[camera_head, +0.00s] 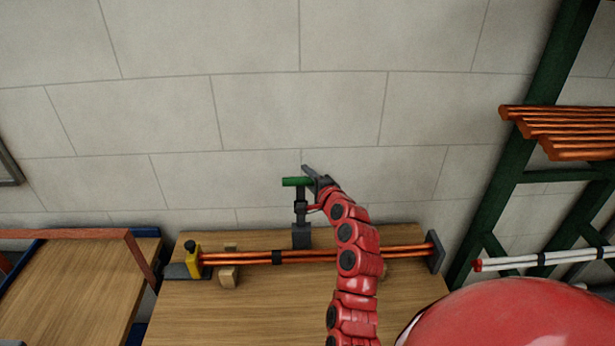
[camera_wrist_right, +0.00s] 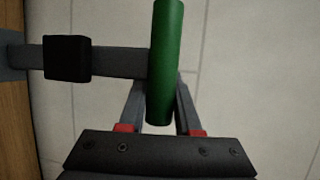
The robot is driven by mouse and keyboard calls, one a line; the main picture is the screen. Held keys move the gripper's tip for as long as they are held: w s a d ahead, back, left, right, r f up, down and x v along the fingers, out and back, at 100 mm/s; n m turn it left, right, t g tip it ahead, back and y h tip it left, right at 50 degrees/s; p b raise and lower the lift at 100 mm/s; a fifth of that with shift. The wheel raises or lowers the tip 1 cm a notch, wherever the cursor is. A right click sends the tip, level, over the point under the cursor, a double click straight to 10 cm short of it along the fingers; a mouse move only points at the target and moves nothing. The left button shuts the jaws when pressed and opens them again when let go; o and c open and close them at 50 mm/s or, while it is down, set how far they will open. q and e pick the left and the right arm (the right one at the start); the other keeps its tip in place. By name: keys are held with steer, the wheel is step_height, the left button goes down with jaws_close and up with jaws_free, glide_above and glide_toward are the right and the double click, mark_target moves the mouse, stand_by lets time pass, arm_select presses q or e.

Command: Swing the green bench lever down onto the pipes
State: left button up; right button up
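The green lever handle (camera_head: 293,182) is a short horizontal bar on top of a dark upright stem (camera_head: 300,205). The stem rises from a dark block (camera_head: 302,236) at the back of the wooden bench. The copper pipes (camera_head: 240,257) lie across the bench in front of the block. My right gripper (camera_head: 312,187) is at the handle's right end. In the right wrist view the handle (camera_wrist_right: 165,60) lies between its two spread fingers, and I see no clear grip on it. A black collar (camera_wrist_right: 67,58) sits on the stem. My left gripper is out of view.
A yellow and black fitting (camera_head: 192,260) holds the pipes' left end, and a dark plate (camera_head: 435,252) stands at their right end. A green rack (camera_head: 490,180) carries copper pipes (camera_head: 560,130) and a white pipe (camera_head: 530,261) at right. Another bench (camera_head: 75,280) stands at left.

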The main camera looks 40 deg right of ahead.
jaws_close()
stand_by(1.0)
